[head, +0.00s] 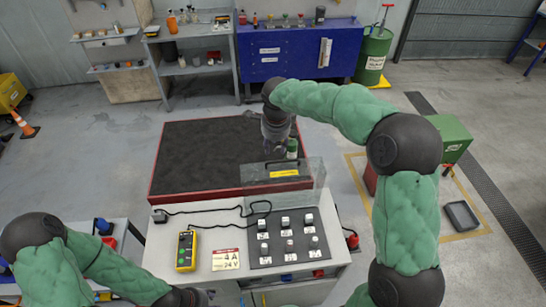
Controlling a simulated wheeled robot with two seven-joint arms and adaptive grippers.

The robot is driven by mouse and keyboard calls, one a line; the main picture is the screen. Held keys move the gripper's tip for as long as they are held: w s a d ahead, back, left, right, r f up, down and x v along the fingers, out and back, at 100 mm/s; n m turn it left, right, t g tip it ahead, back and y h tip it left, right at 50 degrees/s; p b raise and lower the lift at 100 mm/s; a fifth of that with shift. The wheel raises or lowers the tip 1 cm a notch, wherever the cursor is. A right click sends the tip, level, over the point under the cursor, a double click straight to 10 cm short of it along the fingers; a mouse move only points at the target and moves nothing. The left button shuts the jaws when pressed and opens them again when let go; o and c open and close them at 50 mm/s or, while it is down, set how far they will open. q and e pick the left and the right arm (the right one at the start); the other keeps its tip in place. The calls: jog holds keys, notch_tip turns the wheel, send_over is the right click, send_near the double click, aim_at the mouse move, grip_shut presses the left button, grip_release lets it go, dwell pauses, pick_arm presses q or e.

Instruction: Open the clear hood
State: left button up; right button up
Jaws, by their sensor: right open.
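The clear hood (314,178) is a see-through pane or box at the back of the white bench top, behind the dark panel with several knobs (290,248). It bears a yellow label (285,174), with a dark handle-like bar just above the label. Its clear edges are faint, so I cannot tell how far it stands open. My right gripper (275,150) is open and points down just above and behind the hood's top edge. Contact cannot be made out. My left gripper (192,297) shows only as a dark part at the bottom edge; its fingers cannot be made out.
A yellow handheld box (186,250) with a black cable and a "4 A 24 V" card (226,260) lie left of the knobs. A dark red-rimmed bed (152,186) lies behind the bench.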

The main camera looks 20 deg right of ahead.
send_over(274, 169)
notch_tip(274, 169, down, 10)
jog(key=shift+s+r+p, duration=0.1)
jog(key=shift+r+p, duration=0.1)
jog(key=shift+p, duration=0.25)
grip_shut()
